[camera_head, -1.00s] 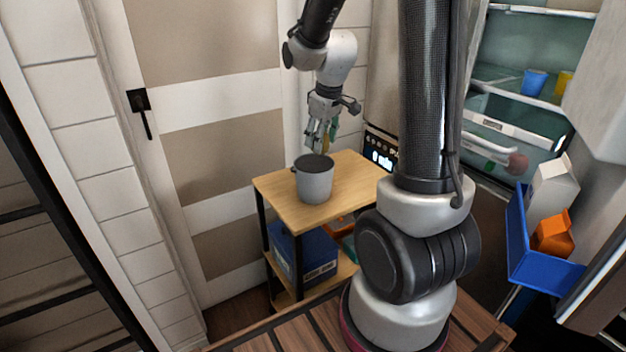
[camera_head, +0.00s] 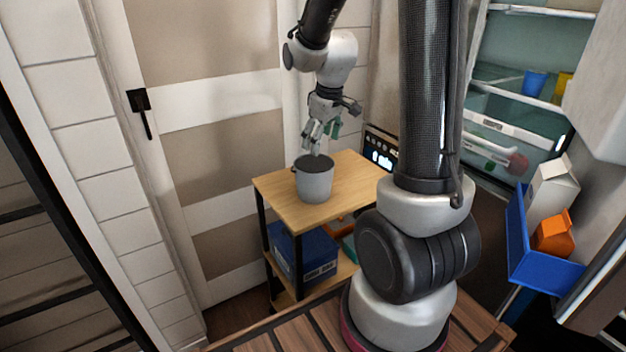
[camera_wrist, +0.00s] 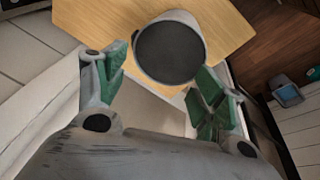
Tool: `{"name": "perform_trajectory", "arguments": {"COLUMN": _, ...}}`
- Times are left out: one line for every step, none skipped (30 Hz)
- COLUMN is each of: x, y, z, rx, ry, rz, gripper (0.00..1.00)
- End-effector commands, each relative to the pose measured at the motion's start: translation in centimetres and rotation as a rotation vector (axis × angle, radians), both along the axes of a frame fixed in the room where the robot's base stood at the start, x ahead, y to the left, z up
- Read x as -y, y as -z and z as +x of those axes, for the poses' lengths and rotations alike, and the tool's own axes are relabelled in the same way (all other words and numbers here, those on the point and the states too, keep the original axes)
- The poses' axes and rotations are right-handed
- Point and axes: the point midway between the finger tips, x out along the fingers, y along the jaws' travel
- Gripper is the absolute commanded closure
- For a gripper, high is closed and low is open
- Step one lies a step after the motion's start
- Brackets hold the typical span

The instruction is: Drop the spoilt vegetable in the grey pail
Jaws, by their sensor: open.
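The grey pail (camera_head: 314,184) stands upright on the wooden top of a small cart. My gripper (camera_head: 318,143) is just above the pail, pointing down, its green-padded fingers spread and nothing visible between them. In the wrist view, my gripper (camera_wrist: 160,66) is open, with the round mouth of the pail (camera_wrist: 170,52) beyond and between the fingertips. The inside of the pail looks dark, and I cannot make out anything in it. The spoilt vegetable is not visible in either view.
The cart top (camera_head: 352,176) is bare around the pail. A blue box (camera_head: 305,254) sits on the cart's lower shelf. A door (camera_head: 205,150) is behind. At right are an open fridge (camera_head: 510,85) and a blue bin (camera_head: 540,262) holding cartons.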

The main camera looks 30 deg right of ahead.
Motion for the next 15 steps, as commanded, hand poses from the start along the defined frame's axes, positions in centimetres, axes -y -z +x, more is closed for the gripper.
{"name": "perform_trajectory", "arguments": {"x": 0.0, "y": -0.8, "z": -0.1, "rx": 0.004, "ry": 0.0, "rz": 0.0, "gripper": 0.31}}
{"name": "perform_trajectory", "arguments": {"x": 0.0, "y": -1.3, "z": -0.2, "rx": 0.005, "ry": 0.0, "rz": 0.0, "gripper": 0.31}}
{"name": "perform_trajectory", "arguments": {"x": -0.1, "y": -2.1, "z": -0.5, "rx": 0.006, "ry": 0.0, "rz": -0.001, "gripper": 0.31}}
{"name": "perform_trajectory", "arguments": {"x": -0.1, "y": -2.7, "z": -0.7, "rx": 0.007, "ry": 0.0, "rz": -0.001, "gripper": 0.31}}
{"name": "perform_trajectory", "arguments": {"x": -0.1, "y": -3.4, "z": -0.8, "rx": 0.007, "ry": 0.0, "rz": -0.001, "gripper": 0.31}}
{"name": "perform_trajectory", "arguments": {"x": -0.2, "y": -4.3, "z": -1.1, "rx": 0.008, "ry": 0.0, "rz": 0.0, "gripper": 0.31}}
{"name": "perform_trajectory", "arguments": {"x": -0.2, "y": -5.0, "z": -1.3, "rx": 0.008, "ry": 0.0, "rz": 0.0, "gripper": 0.31}}
{"name": "perform_trajectory", "arguments": {"x": -0.2, "y": -5.6, "z": -1.5, "rx": 0.007, "ry": 0.0, "rz": -0.001, "gripper": 0.31}}
{"name": "perform_trajectory", "arguments": {"x": -0.3, "y": -6.5, "z": -1.7, "rx": 0.007, "ry": 0.0, "rz": -0.001, "gripper": 0.31}}
{"name": "perform_trajectory", "arguments": {"x": -0.3, "y": -7.1, "z": -1.9, "rx": 0.007, "ry": 0.0, "rz": -0.001, "gripper": 0.31}}
{"name": "perform_trajectory", "arguments": {"x": -0.3, "y": -7.7, "z": -2.1, "rx": 0.007, "ry": 0.0, "rz": -0.001, "gripper": 0.31}}
{"name": "perform_trajectory", "arguments": {"x": -0.4, "y": -8.3, "z": -2.3, "rx": 0.006, "ry": 0.0, "rz": -0.001, "gripper": 0.31}}
{"name": "perform_trajectory", "arguments": {"x": -0.4, "y": -8.8, "z": -2.4, "rx": 0.005, "ry": 0.0, "rz": 0.0, "gripper": 0.31}}
{"name": "perform_trajectory", "arguments": {"x": -0.4, "y": -9.2, "z": -2.6, "rx": 0.005, "ry": 0.0, "rz": 0.0, "gripper": 0.31}}
{"name": "perform_trajectory", "arguments": {"x": -0.4, "y": -9.7, "z": -2.7, "rx": 0.003, "ry": 0.0, "rz": 0.0, "gripper": 0.31}}
